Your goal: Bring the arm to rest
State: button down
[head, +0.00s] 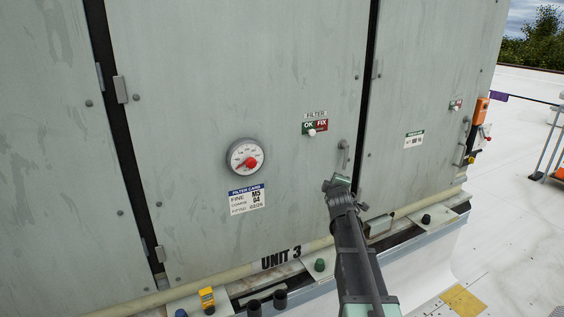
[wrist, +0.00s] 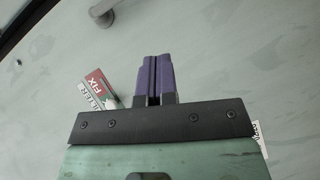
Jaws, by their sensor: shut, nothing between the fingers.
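My arm rises from the bottom of the head view. Its green end piece is in front of the grey cabinet door (head: 250,90), just below a door handle (head: 342,155). The fingertips are hidden or too small to tell there. In the wrist view my gripper (wrist: 155,62) shows two purple fingers side by side, shut and empty, in front of the grey panel. I cannot tell how far they are from the panel. A red and green filter label (wrist: 97,88) lies left of the fingers, and the handle (wrist: 103,13) shows above them.
A round gauge (head: 245,157) and a filter card label (head: 246,200) are on the door. A FILTER OK/FIX indicator (head: 314,127) is above my arm's end. An orange device (head: 481,111) hangs at the cabinet's right corner. Open white roof (head: 510,210) lies to the right.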

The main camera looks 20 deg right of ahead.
jog(key=s+a+f+m+g+y, duration=0.2)
jog(key=s+a+f+m+g, duration=0.25)
jog(key=s+f, duration=0.2)
jog(key=s+a+f+m+g+y, duration=0.1)
jog(key=s+a+f+m+g, duration=0.35)
jog(key=s, duration=0.35)
jog(key=s+a+f+g+y, duration=0.1)
jog(key=s+a+f+g, duration=0.1)
jog(key=s+a, duration=0.6)
jog(key=s+a+f+m+g+y+b, duration=0.1)
jog(key=s+a+f+g+y, duration=0.1)
jog(key=s+a, duration=0.7)
jog(key=shift+a+f+g, duration=0.15)
jog(key=shift+a+g, duration=0.45)
jog(key=shift+g, duration=0.3)
